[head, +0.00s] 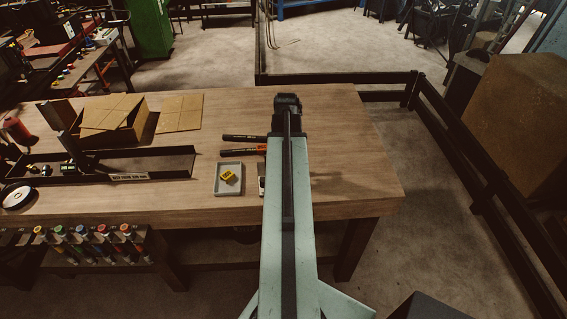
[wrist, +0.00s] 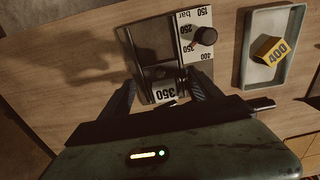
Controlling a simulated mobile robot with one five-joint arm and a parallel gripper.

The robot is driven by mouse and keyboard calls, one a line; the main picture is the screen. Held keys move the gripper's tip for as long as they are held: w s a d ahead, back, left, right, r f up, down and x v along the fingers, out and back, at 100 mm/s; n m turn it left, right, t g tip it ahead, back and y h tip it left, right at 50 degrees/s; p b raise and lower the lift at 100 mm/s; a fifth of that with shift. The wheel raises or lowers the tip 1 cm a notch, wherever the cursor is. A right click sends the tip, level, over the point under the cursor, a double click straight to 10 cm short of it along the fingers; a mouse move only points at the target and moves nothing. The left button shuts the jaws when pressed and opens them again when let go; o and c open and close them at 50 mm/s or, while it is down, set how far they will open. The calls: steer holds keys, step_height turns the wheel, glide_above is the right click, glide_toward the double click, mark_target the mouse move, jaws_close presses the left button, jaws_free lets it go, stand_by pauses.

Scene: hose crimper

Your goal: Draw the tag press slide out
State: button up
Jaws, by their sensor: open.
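The tag press (wrist: 156,50) shows in the wrist view as a dark metal frame on the wooden bench. Beside it are a white scale plate marked in bar and a black knob (wrist: 206,36). A white label reading 350 (wrist: 172,91) sits at its near end, where the slide appears to be; the slide's edges are hard to tell. My gripper (wrist: 164,92) is open, with one finger on each side of this near end. I cannot tell whether the fingers touch it. In the head view my arm hides most of the press.
A grey tray (head: 217,190) holds a yellow block (head: 229,175) marked 400, to the right of the press in the wrist view. Dark and orange-handled tools (head: 240,152), a cardboard box (head: 110,118) and a long dark rack (head: 165,163) lie on the bench. The bench's right end is clear.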

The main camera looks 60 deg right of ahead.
step_height(320, 180, up, 5)
steer(key=p, duration=0.4)
steer(key=shift+r+p, duration=0.2)
steer(key=shift+p, duration=0.15)
